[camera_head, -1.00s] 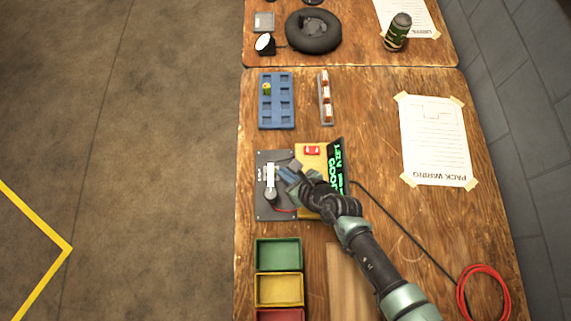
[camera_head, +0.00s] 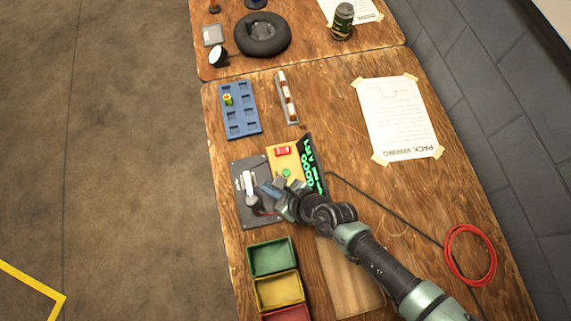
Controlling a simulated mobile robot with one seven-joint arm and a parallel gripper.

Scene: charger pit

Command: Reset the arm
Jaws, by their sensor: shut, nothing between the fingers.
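My gripper (camera_head: 268,191) is shut and holds nothing. It is at the right side of the dark panel (camera_head: 243,207), near the white upright part (camera_head: 249,183) on that panel; I cannot tell whether it touches the panel. My arm reaches in from the lower right. A yellow board (camera_head: 284,165) with a red block (camera_head: 283,150) and a green round button (camera_head: 286,173) lies just behind the gripper. A dark display (camera_head: 312,160) with green lettering, GOOD among it, stands at the board's right. My gripper hides part of the board and the panel.
A blue tray (camera_head: 238,126) with one yellow-green cell (camera_head: 228,99) and a rail of white-orange pieces (camera_head: 286,97) lie further back. Green (camera_head: 271,243), yellow (camera_head: 302,288) and red bins (camera_head: 290,314) stand in front. A cable leads to a red coil (camera_head: 470,278) at right.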

